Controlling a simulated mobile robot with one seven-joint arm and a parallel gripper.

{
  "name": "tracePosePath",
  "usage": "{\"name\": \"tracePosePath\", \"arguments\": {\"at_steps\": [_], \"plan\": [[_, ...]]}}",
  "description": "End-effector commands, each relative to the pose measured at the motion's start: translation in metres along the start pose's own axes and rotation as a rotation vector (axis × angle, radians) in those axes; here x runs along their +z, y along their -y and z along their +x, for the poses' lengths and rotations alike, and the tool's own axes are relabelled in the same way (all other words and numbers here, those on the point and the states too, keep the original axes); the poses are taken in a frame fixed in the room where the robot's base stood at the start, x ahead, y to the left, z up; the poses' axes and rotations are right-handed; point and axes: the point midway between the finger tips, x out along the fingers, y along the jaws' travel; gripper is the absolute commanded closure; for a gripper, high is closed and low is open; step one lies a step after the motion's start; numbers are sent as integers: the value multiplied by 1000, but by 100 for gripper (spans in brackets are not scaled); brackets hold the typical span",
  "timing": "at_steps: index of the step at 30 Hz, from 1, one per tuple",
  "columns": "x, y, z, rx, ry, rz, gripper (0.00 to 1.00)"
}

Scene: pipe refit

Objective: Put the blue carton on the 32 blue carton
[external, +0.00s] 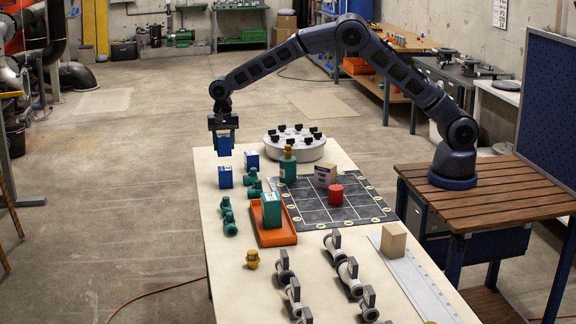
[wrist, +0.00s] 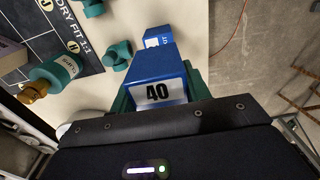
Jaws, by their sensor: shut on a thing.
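My gripper (external: 223,131) is shut on a blue carton (external: 225,147) and holds it upright above the left edge of the table. In the wrist view the held carton (wrist: 158,68) shows a white label with 40, between the green fingers. Two other blue cartons stand on the table below: one (external: 225,177) nearly under the held carton, one (external: 251,160) a little farther back and right. Their numbers are too small to read, so I cannot tell which is the 32. Part of one blue carton (wrist: 157,37) shows beyond the held one in the wrist view.
Green fittings (external: 250,177) lie close right of the near carton. A green bottle (external: 288,166), a dark grid mat (external: 311,205) and a white round rack (external: 294,150) are farther right. An orange tray (external: 266,237) holds a teal carton (external: 271,210).

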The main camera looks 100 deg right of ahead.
Motion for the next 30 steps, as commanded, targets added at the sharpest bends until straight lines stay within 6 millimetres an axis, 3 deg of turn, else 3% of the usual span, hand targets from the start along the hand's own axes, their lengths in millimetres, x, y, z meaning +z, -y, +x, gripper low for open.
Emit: {"name": "tracePosePath", "arguments": {"at_steps": [8, 16, 28, 29, 30], "plan": [[0, 0, 17, 0, 0, 0, 76], [0, 0, 51, 0, -1, 0, 76], [0, 0, 56, -1, 0, 0, 76], [0, 0, 56, -1, 0, 0, 49], [0, 0, 55, -1, 0, 0, 41]]}}
